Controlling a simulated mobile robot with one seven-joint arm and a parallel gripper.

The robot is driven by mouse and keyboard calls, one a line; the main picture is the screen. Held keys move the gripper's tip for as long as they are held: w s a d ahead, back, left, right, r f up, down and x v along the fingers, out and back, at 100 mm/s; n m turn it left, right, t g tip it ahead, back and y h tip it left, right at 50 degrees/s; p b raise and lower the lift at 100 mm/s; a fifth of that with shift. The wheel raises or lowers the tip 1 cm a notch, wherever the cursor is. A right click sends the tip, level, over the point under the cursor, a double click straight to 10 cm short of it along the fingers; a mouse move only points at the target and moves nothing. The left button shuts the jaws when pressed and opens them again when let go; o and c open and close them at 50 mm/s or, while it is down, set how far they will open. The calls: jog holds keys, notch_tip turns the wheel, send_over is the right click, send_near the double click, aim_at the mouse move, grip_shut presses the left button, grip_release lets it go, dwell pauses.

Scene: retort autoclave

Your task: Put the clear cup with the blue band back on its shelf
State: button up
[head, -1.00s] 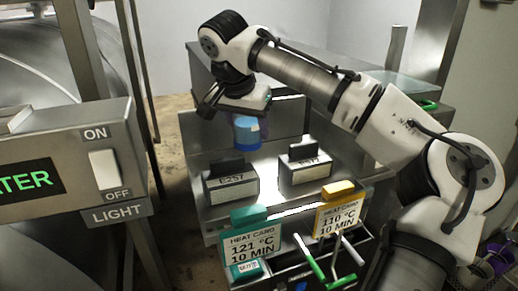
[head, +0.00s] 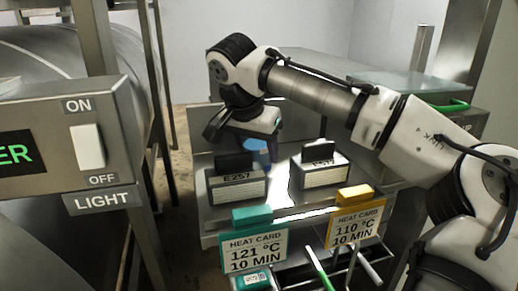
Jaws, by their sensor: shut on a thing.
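The cup with the blue band (head: 257,152) shows as a small blue patch under my gripper (head: 252,143). My gripper points down and is shut on it, above the metal bench top (head: 283,178), behind the two labelled blocks. The cup's lower part is hidden behind the E257 block, and I cannot tell whether it touches the bench. I cannot make out which surface is the cup's shelf.
The E257 block (head: 238,186) and a second labelled block (head: 319,171) stand in front of the cup. Two heat cards, teal-topped (head: 254,244) and yellow-topped (head: 355,221), hang at the bench front. A light switch panel (head: 88,150) is at left.

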jog(key=o, duration=1.2)
jog(key=shift+f, duration=0.15)
